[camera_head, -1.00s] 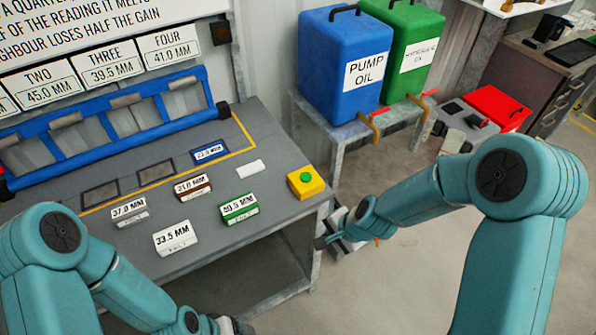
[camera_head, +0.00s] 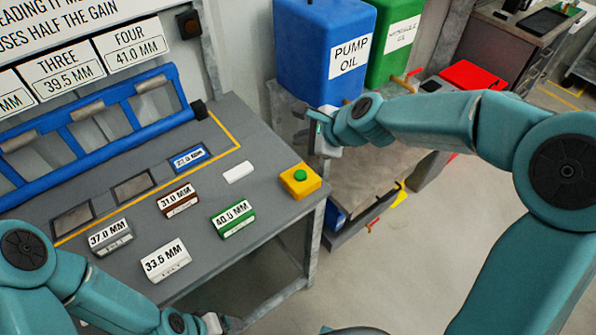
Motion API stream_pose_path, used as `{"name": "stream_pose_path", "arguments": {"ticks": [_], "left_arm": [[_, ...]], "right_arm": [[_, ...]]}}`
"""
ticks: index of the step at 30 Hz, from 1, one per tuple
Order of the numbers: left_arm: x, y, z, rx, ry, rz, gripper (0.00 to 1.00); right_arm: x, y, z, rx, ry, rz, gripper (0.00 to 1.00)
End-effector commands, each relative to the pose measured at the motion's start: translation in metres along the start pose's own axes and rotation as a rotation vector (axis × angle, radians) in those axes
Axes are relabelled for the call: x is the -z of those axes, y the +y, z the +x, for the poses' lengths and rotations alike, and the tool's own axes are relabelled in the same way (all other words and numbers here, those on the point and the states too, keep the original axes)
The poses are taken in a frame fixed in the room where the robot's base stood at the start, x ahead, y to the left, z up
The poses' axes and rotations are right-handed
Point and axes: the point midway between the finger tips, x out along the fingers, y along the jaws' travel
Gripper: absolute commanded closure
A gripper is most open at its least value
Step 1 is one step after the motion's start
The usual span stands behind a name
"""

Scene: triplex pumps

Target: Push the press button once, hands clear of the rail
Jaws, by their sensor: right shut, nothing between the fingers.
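The press button is a round green cap (camera_head: 300,175) on a yellow box (camera_head: 301,188) at the right end of the grey bench. My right gripper (camera_head: 311,122) is shut and empty, up and to the right of the yellow box in the picture, apart from it. The blue rail (camera_head: 97,129) with its slanted bays runs along the back of the bench, and neither gripper is at it. My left gripper (camera_head: 224,322) shows only in part at the bottom edge, in front of the bench. Its fingers are too unclear to judge.
Blocks marked 37.0 MM (camera_head: 110,237), 33.5 MM (camera_head: 166,261), 31.0 MM (camera_head: 178,201) and 40.5 MM (camera_head: 232,217) lie on the bench (camera_head: 215,275). A blue 23.0 MM piece (camera_head: 190,158) lies in a marked recess. A blue pump oil tank (camera_head: 325,50) stands behind my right gripper.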

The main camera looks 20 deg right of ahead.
Motion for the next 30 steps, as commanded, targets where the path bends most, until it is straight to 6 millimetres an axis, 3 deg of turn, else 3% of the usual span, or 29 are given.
{"name": "stream_pose_path", "arguments": {"ticks": [8,21,30], "left_arm": [[0.001,-0.006,0.018,0.0,0.0,0.0,0.2],[0.002,-0.027,0.075,0.0,0.0,0.0,0.2],[0.002,-0.03,0.084,0.0,0.0,0.0,0.2]], "right_arm": [[0.009,0.01,0.013,-0.001,0.001,-0.001,1.0],[0.037,0.039,0.058,-0.002,0.0,-0.001,1.0],[0.043,0.044,0.065,-0.001,0.001,-0.001,1.0]]}}
